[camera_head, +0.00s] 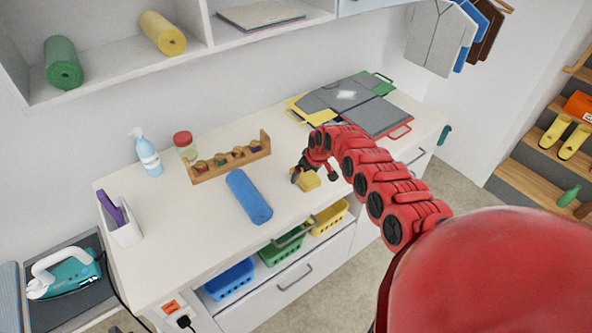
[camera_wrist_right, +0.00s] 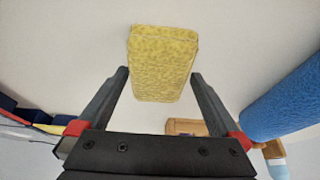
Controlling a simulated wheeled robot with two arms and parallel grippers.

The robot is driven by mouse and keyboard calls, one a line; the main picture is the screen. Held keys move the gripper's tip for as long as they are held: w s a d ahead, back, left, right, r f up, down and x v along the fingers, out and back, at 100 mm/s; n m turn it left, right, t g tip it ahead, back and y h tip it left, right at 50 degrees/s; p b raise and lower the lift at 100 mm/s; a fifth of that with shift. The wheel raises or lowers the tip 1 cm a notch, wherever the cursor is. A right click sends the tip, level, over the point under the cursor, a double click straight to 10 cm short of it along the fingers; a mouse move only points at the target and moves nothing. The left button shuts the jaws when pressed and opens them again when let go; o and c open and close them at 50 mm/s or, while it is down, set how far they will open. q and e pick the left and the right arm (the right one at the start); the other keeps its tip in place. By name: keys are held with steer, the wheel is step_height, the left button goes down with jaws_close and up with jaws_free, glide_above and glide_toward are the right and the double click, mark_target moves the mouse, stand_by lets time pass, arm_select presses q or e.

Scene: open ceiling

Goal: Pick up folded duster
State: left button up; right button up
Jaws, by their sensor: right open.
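The folded duster (camera_head: 309,182) is a small yellow block lying on the white counter, near its front edge. In the right wrist view the duster (camera_wrist_right: 163,60) looks fuzzy and fills the middle, beyond and partly between the fingers. My right gripper (camera_head: 314,176) is right at the duster, with its fingers open; they also show in the right wrist view (camera_wrist_right: 160,76), one to each side of the duster's near end. I cannot tell whether they touch it. My left gripper is not in view.
A blue roll (camera_head: 249,196) lies left of the duster. Behind are a wooden rack (camera_head: 228,162), a red-lidded jar (camera_head: 186,146) and a spray bottle (camera_head: 148,155). Folders (camera_head: 375,115) lie at the right. Coloured baskets (camera_head: 230,279) sit below the counter top.

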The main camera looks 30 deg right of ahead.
steer(key=shift+w+f, duration=0.3)
steer(key=shift+f, duration=0.15)
steer(key=shift+s+r, duration=0.3)
steer(key=shift+s, duration=0.1)
steer(key=shift+s+d, duration=0.15)
steer(key=shift+c, duration=0.6)
steer(key=shift+w, duration=0.2)
steer(key=c, duration=0.7)
steer(key=shift+c, duration=1.3)
